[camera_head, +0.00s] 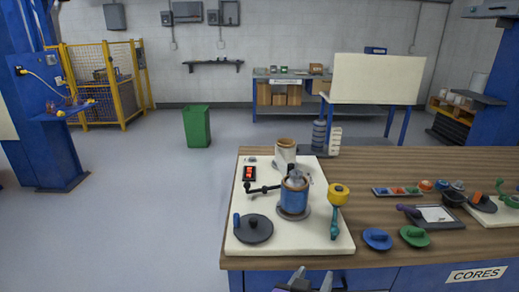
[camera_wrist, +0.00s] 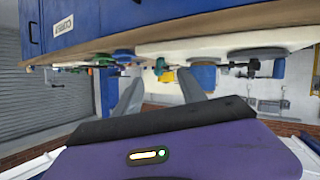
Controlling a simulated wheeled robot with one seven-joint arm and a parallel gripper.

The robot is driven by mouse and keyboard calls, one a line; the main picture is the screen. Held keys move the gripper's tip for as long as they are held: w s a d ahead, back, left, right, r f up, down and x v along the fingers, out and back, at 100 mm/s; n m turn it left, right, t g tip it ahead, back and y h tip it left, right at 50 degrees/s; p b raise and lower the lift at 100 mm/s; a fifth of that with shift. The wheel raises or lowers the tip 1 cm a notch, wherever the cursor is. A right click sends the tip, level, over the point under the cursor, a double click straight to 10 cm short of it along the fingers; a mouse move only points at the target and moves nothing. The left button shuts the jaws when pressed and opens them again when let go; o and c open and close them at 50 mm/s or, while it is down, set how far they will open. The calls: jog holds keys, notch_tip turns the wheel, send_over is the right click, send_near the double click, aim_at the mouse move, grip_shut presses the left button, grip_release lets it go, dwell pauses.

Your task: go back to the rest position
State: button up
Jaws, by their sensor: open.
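My gripper (camera_head: 313,277) shows at the bottom edge of the head view, just in front of the wooden workbench (camera_head: 375,170). Only its tips and a bit of purple body are visible there. In the wrist view, its two grey fingers (camera_wrist: 160,80) stand apart with nothing between them. The purple gripper body fills the bottom of that view. The wrist picture looks upside down, with the bench's edge and blue front across the top. The gripper appears clear of the bench, though the exact gap is hard to judge.
A cream board (camera_head: 330,245) on the bench holds a blue cylinder (camera_head: 294,195), a yellow-topped tool (camera_head: 338,195) and a dark disc (camera_head: 254,229). Blue (camera_head: 377,238) and green (camera_head: 414,236) lidded pieces lie right of it. A green bin (camera_head: 196,126) stands on open floor.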

jog(key=w+a+r+n+t+y, duration=0.2)
jog(key=a, duration=0.1)
jog(key=s+a+f+n+t+y, duration=0.2)
jog(key=s+a+n+y, duration=0.15)
jog(key=s+y, duration=0.4)
jog(key=s+d+h, duration=0.1)
jog(key=s+d, duration=0.3)
jog(key=s, duration=0.7)
jog(key=s+d+m+h, duration=0.1)
jog(key=s+d, duration=0.4)
jog(key=s, duration=0.6)
jog(key=s+d+m+g+h, duration=0.1)
jog(key=s+d, duration=0.4)
jog(key=s, duration=0.6)
jog(key=shift+d+f, duration=0.15)
jog(key=shift+d, duration=0.05)
